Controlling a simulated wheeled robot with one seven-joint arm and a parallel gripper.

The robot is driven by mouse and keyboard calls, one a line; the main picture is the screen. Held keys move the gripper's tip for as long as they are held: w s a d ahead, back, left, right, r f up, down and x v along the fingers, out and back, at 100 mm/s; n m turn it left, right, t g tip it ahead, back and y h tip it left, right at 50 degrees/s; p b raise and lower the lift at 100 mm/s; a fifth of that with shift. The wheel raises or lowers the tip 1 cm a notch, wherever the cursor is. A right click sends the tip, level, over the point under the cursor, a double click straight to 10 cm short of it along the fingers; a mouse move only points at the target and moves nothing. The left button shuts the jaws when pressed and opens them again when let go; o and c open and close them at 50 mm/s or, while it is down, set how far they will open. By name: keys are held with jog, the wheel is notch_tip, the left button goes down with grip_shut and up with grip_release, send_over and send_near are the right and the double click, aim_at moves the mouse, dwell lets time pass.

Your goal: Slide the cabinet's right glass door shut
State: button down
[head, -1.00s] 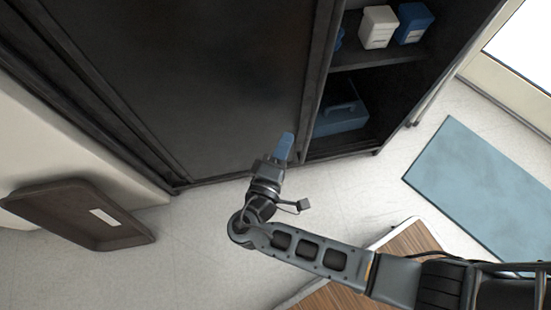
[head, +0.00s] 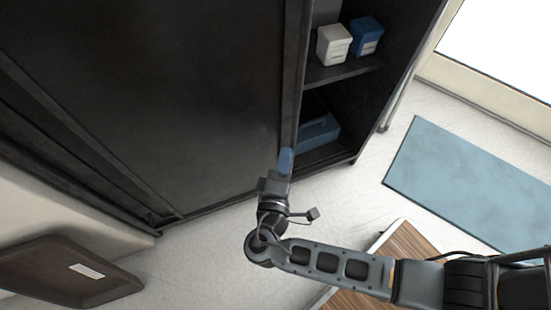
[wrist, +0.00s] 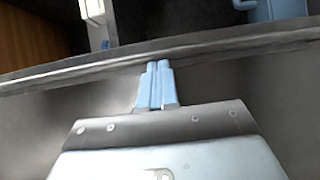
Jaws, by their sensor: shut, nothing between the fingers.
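The right glass door (head: 215,95) is a dark panel in a dark frame on the cabinet (head: 400,75). It is partly open, with a gap between its right edge and the cabinet's right side. My gripper (head: 286,152) has blue fingers, shut and empty, at the lower part of the door's right frame strip (head: 296,80). In the wrist view the fingertips (wrist: 158,66) are together and lie against or very close to this strip (wrist: 220,45). I cannot tell whether they touch it.
Inside the gap, a white box (head: 333,46) and a blue box (head: 367,36) stand on a shelf, with a blue case (head: 318,132) below. A brown tray (head: 65,272) is at lower left, a wooden-topped piece (head: 400,245) beneath my arm, a blue mat (head: 465,185) at right.

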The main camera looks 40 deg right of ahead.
jog(key=s+d, duration=0.4)
jog(key=d, duration=0.9)
jog(key=s+d, duration=0.4)
jog(key=d, duration=0.9)
jog(key=shift+s, duration=0.25)
jog(key=shift+d, duration=0.1)
